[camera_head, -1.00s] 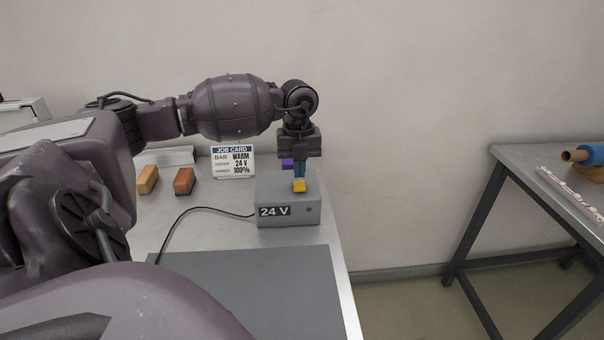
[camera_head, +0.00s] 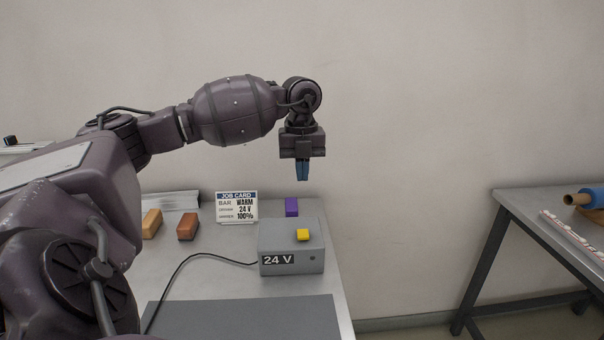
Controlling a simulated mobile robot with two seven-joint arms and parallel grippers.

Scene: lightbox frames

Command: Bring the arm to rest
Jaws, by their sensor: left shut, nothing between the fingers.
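My left gripper (camera_head: 303,179) is shut and empty, with blue fingertips pointing down. It hangs in the air above the grey 24 V box (camera_head: 290,263), clear of it. My right gripper is not in view.
A purple block (camera_head: 291,206) stands behind the box. The job card (camera_head: 236,207), an orange block (camera_head: 151,223) and a red-brown block (camera_head: 188,226) are to its left. A cable runs left from the box. A dark mat (camera_head: 240,318) lies in front. A second table (camera_head: 530,204) stands right, across a gap.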

